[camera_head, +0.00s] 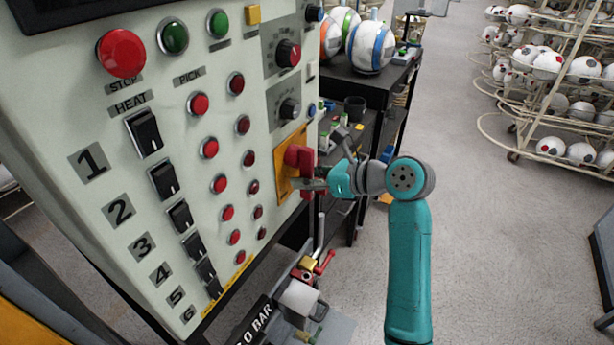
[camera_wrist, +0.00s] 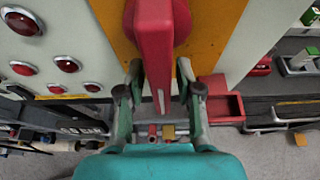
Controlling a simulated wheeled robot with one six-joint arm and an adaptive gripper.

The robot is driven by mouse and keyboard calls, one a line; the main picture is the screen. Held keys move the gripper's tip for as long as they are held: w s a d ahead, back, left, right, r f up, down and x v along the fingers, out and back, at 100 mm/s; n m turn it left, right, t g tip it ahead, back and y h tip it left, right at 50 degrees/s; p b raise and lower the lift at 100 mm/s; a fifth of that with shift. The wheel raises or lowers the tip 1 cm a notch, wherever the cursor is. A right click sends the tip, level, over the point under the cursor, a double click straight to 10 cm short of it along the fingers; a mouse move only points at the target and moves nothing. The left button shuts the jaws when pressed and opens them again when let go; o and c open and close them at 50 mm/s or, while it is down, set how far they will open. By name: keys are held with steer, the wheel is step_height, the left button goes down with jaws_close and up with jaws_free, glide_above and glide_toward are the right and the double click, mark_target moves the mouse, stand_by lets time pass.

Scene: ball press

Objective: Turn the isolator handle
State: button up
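The red isolator handle (camera_head: 296,157) sits on a yellow-orange plate (camera_head: 284,183) at the right edge of the control panel. In the wrist view the handle (camera_wrist: 153,40) runs down the middle, roughly upright in the picture, in front of the orange plate (camera_wrist: 210,25). My gripper (camera_head: 318,184) is at the handle in the head view and hides part of it. In the wrist view my gripper (camera_wrist: 159,72) has one finger on each side of the handle. The fingers are apart, with a narrow gap showing on the right; firm contact is not visible.
The pale panel (camera_head: 75,125) carries a red stop button (camera_head: 121,53), black switches, red lamps and dials (camera_head: 288,54). A black shelf (camera_head: 385,75) with balls stands behind the handle. A ball rack (camera_head: 550,75) is farther right. Machine parts (camera_head: 300,298) lie below; open floor is at right.

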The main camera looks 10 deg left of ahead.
steer(key=shift+d, duration=0.1)
steer(key=v, duration=1.1)
steer(key=shift+s+d, duration=0.2)
steer(key=shift+d, duration=0.15)
steer(key=shift+r, duration=0.15)
